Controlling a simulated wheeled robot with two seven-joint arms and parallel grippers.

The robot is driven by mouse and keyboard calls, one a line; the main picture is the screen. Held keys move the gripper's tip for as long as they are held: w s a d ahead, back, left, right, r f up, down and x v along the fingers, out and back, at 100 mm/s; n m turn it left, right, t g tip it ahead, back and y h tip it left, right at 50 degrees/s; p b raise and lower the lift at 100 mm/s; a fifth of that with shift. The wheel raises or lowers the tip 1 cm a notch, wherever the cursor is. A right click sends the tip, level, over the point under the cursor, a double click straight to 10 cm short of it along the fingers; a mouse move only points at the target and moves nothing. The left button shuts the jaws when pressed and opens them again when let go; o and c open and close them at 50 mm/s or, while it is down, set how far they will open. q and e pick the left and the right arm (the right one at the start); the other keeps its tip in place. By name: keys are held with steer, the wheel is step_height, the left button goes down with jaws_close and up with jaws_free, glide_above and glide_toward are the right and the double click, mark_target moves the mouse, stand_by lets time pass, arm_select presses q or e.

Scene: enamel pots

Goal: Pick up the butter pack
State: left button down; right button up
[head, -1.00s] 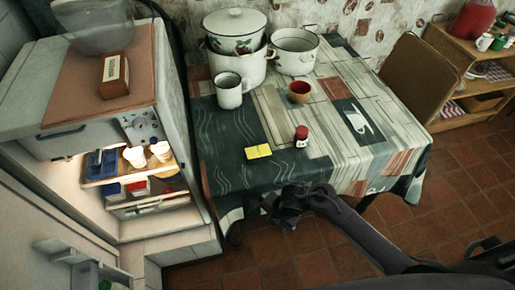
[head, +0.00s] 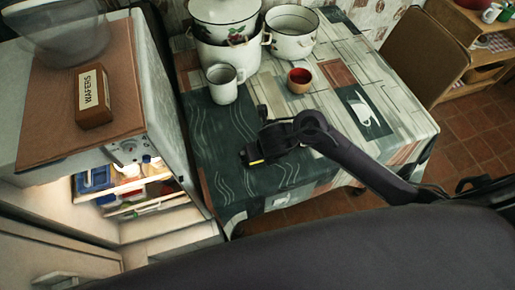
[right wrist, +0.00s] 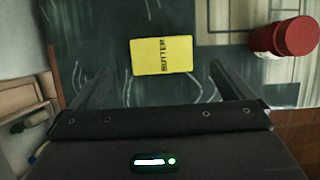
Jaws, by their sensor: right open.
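The butter pack is a small yellow block lying flat on the patterned tablecloth. In the right wrist view the butter pack (right wrist: 162,56) lies ahead of and between my two fingers, with the word "BUTTER" on its top. My right gripper (head: 254,153) is open and empty above the pack; in the head view it hides most of it, and only a yellow sliver shows. The fingers stand to either side of the pack in the right wrist view, with gaps on both sides. My left gripper is not in view.
A red-lidded jar (right wrist: 285,38) stands right of the pack in the wrist view; my arm hides it in the head view. A white mug (head: 224,85), a red-brown cup (head: 299,80) and enamel pots (head: 291,36) stand farther back. The open fridge (head: 150,130) is left of the table.

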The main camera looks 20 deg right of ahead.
steer(key=f, duration=0.1)
steer(key=f+b, duration=0.1)
steer(key=f, duration=0.1)
steer(key=shift+w+d+f, duration=0.1)
steer(key=shift+w, duration=0.1)
steer(key=shift+b+x, duration=0.35)
steer(key=shift+x, duration=0.9)
steer(key=shift+w+f, duration=0.35)
steer(key=shift+f, duration=0.05)
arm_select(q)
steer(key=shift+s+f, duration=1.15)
arm_select(e)
steer(key=c, duration=1.1)
